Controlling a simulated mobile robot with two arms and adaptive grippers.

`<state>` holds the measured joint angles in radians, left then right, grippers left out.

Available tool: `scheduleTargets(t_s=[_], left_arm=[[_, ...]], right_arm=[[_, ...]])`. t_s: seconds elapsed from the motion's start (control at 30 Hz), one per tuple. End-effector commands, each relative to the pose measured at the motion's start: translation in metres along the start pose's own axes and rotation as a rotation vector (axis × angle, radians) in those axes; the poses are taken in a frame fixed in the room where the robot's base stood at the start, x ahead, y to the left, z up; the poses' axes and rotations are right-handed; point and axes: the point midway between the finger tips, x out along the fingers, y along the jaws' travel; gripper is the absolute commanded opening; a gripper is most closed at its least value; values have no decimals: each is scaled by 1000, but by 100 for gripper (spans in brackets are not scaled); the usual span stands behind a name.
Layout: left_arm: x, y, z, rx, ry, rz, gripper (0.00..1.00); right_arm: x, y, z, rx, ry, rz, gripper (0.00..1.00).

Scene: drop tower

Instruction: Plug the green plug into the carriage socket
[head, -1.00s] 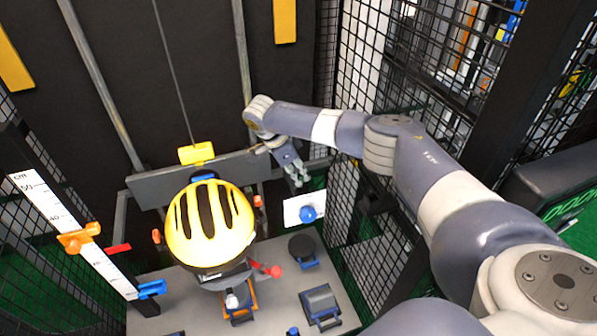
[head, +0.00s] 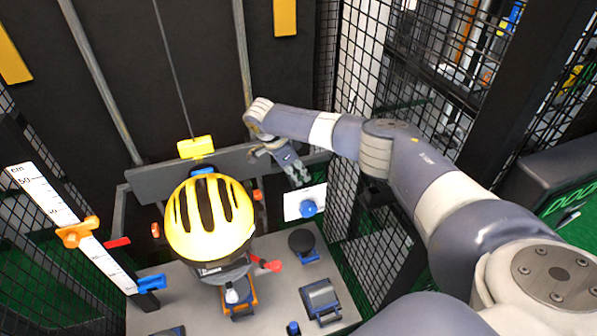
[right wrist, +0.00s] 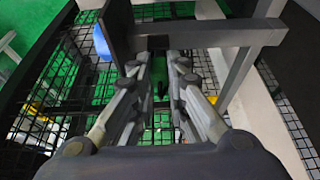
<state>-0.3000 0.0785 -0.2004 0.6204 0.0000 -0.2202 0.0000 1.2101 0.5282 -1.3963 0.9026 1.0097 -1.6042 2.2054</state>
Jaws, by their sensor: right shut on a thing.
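My right gripper (head: 299,177) points down beside the right end of the grey crossbeam of the carriage (head: 150,184), above a white plate. In the right wrist view its two fingers (right wrist: 161,75) run nearly parallel around a narrow gap. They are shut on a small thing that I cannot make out. No green plug can be told apart from the green floor. A yellow helmet (head: 209,217) hangs on the carriage below a yellow block (head: 196,147) on a cable. I cannot make out the carriage socket. My left gripper is not in view.
The white plate (head: 292,207) bears a blue knob (head: 308,208). A grey base (head: 180,316) below holds several blue and black fixtures. A scale (head: 43,198) with an orange slider (head: 78,232) stands at left. Black mesh (head: 349,150) closes the right side near my arm.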

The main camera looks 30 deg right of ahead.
Motion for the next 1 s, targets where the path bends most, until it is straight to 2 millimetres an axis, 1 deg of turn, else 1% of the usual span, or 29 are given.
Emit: scheduleTargets(t_s=[0.2, 0.5, 0.83, 0.87, 0.9, 0.93, 0.97, 1.0], left_arm=[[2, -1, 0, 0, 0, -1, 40], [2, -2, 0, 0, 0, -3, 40], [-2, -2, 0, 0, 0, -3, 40], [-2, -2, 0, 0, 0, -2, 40], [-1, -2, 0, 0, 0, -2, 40], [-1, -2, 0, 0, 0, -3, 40], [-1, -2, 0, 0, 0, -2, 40], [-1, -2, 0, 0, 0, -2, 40]], right_arm=[[4, 0, 2, 0, 0, 0, 1], [4, 0, 2, -1, 0, 1, 1], [8, 0, 4, -1, 0, 2, 1], [8, 0, 4, -1, 0, 1, 19], [8, 0, 4, -1, 0, 0, 28], [8, 0, 4, -1, 0, 0, 34], [8, 0, 4, -1, 0, 0, 38], [8, 0, 3, 0, 0, 0, 38]])
